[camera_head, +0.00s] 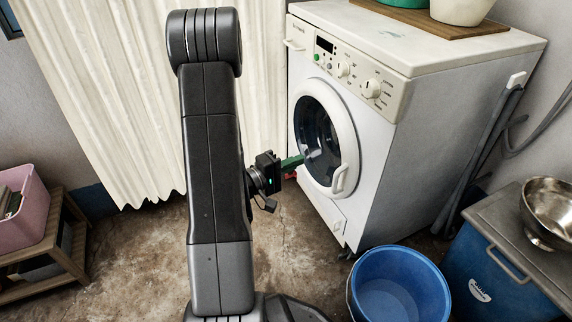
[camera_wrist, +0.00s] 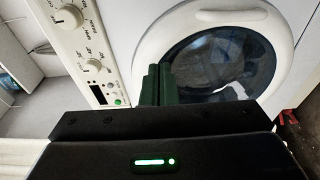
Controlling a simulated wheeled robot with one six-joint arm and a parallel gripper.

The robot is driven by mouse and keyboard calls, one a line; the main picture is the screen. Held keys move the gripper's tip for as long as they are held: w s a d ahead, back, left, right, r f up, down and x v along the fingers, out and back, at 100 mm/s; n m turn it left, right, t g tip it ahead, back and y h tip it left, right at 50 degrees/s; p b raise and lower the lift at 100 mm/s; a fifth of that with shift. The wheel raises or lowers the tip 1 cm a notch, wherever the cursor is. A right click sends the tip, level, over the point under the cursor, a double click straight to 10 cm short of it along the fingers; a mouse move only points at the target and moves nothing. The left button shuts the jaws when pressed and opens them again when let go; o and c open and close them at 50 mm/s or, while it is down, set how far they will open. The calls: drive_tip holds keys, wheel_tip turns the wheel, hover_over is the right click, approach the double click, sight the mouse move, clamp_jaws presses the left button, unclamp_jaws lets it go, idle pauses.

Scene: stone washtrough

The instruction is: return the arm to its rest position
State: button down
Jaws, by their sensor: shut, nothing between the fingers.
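My gripper (camera_head: 292,163) is in front of the washing machine (camera_head: 410,150), near the left edge of its round door (camera_head: 322,133). Its green fingers are together with nothing between them. In the wrist view the gripper's fingers (camera_wrist: 158,84) stand side by side in front of the left rim of the door (camera_wrist: 225,62). Whether they touch the door cannot be told. The door looks closed, and its dark glass shows something pale inside. My arm stands upright in the middle of the head view and hides part of the floor and curtain.
A blue bucket (camera_head: 398,287) stands on the floor before the machine. A blue cabinet (camera_head: 490,275) with a metal bowl (camera_head: 550,212) is at the right. A pale curtain (camera_head: 110,90) hangs behind. A wooden shelf (camera_head: 50,245) with a pink basket (camera_head: 22,208) is at the left.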

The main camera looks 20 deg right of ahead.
drive_tip(key=shift+v, duration=1.45)
drive_tip(key=shift+s+d, duration=0.15)
drive_tip(key=w+b+x, duration=0.1)
drive_tip(key=b+x, duration=0.1)
drive_tip(key=x, duration=1.2)
drive_tip(key=shift+w, duration=0.35)
